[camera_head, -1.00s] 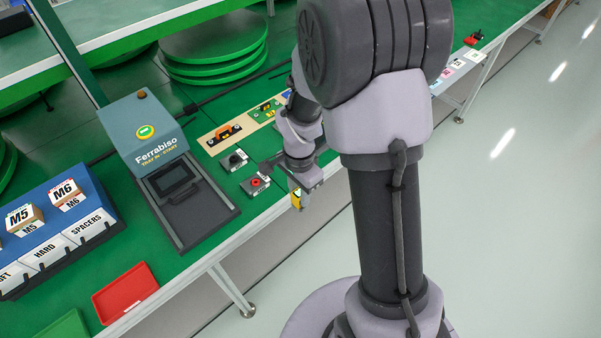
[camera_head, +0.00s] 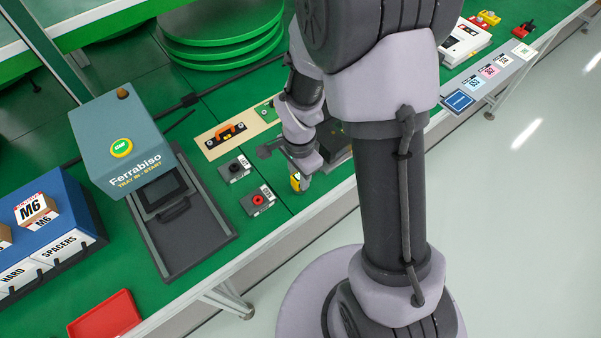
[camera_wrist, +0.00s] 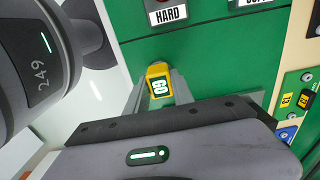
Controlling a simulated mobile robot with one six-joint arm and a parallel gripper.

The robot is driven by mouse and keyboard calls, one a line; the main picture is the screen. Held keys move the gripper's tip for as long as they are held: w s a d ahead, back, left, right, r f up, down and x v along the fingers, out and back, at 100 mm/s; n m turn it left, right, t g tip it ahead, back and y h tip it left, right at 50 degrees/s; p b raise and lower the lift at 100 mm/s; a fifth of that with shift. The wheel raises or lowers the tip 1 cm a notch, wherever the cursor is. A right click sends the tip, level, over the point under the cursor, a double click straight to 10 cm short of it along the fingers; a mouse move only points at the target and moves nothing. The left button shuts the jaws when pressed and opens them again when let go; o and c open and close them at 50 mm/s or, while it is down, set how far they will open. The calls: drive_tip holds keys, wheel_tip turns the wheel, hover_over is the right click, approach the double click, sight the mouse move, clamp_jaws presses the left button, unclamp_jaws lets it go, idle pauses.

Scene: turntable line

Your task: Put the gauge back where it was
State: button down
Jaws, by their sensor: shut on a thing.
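In the head view the gauge (camera_head: 294,183) shows as a small yellow patch at the tip of my gripper (camera_head: 298,181), near the bench's front edge. Green bench top lies behind the gauge in the wrist view; I cannot tell its height above it. A beige board (camera_head: 210,150) holds an orange-handled tool (camera_head: 226,133) and a green piece (camera_head: 265,112); my arm hides its right part.
A black-knob box (camera_head: 234,169) and a red-knob box (camera_head: 258,200) stand left of my gripper. The Ferrabiso machine (camera_head: 122,140), a blue bin rack (camera_head: 45,225) and a red tray (camera_head: 105,318) are further left. A blue card (camera_head: 458,101) lies at the right. Stacked green discs (camera_head: 225,45) stand behind.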

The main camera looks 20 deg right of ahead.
drive_tip(key=shift+f+b, duration=0.2)
drive_tip(key=shift+b, duration=0.1)
drive_tip(key=c, duration=1.1)
unclamp_jaws()
drive_tip(key=shift+r, duration=0.1)
drive_tip(key=shift+r, duration=0.1)
drive_tip(key=s+a+r+n+t+p, duration=0.1)
drive_tip(key=s+r+n+p, duration=0.15)
drive_tip(key=r, duration=0.95)
drive_tip(key=s+r+n+t+p, duration=0.15)
drive_tip(key=r+p, duration=0.25)
drive_tip(key=r, duration=0.8)
drive_tip(key=s+a+r+n+t+y, duration=0.2)
drive_tip(key=s+a+r+n+t, duration=0.1)
drive_tip(key=s+r+n, duration=0.3)
wheel_tip(320, 180, up, 2)
drive_tip(key=s, duration=0.3)
